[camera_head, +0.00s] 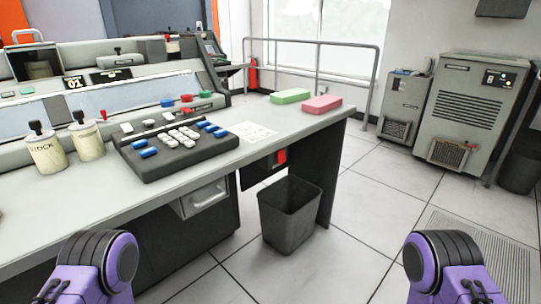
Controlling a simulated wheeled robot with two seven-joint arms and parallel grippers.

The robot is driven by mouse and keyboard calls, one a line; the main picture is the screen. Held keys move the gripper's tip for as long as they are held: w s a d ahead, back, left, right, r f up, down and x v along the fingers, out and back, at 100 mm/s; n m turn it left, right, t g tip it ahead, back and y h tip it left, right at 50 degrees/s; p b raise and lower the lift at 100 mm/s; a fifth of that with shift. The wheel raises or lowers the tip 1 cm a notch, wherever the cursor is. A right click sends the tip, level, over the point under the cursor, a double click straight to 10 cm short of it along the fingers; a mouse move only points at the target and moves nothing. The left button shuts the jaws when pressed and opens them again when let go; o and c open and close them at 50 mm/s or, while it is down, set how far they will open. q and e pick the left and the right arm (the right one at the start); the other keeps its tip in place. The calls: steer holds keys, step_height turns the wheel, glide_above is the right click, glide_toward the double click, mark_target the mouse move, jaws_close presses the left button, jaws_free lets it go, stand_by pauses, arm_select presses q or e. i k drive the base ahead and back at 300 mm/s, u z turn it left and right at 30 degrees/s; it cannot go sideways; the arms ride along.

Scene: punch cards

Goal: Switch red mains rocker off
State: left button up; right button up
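A red rocker switch (281,157) shows under the desk top, on a dark panel (256,171) near the desk's right end. It looks small, and I cannot tell which way it is tipped. Purple and black parts of my two arms show at the bottom left and bottom right corners. Neither gripper is in view, and nothing of mine is near the red rocker.
The grey desk (230,165) carries a dark keypad (175,148), two labelled pots (46,152), a green block (290,96) and a pink block (321,104). A dark waste bin (290,213) stands on the floor below the rocker. Open tiled floor lies right of it.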

mark_target(281, 157)
steer(key=z, duration=1.6)
steer(key=i, duration=0.7)
steer(key=u, duration=2.45)
